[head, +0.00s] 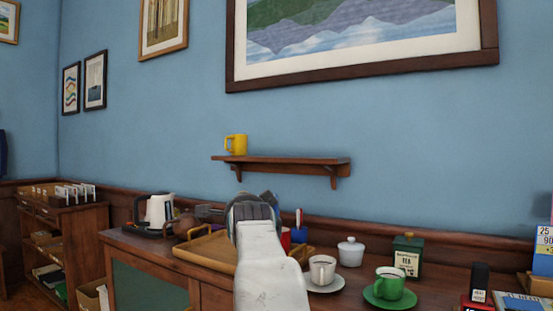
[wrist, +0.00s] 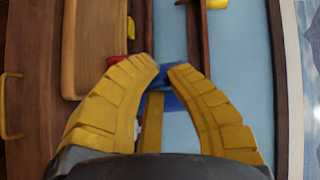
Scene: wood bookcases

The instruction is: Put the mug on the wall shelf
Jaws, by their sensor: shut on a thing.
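The wall shelf (head: 290,166) is a brown wooden board on brackets. A yellow mug (head: 236,144) stands at its left end. The shelf also shows as a dark strip in the wrist view (wrist: 195,40). My gripper (wrist: 162,72) is shut on a blue thing, apparently a blue mug (wrist: 175,103), mostly hidden by the yellow fingers.
A counter (head: 205,284) holds a wooden tray (head: 205,252), kettle (head: 159,210), white cup (head: 322,269), lidded white pot (head: 350,251), tea tin (head: 408,255) and green cup (head: 390,284). A red thing (head: 286,240) is partly hidden. The shelf's middle and right are clear; a large picture (head: 360,30) hangs above.

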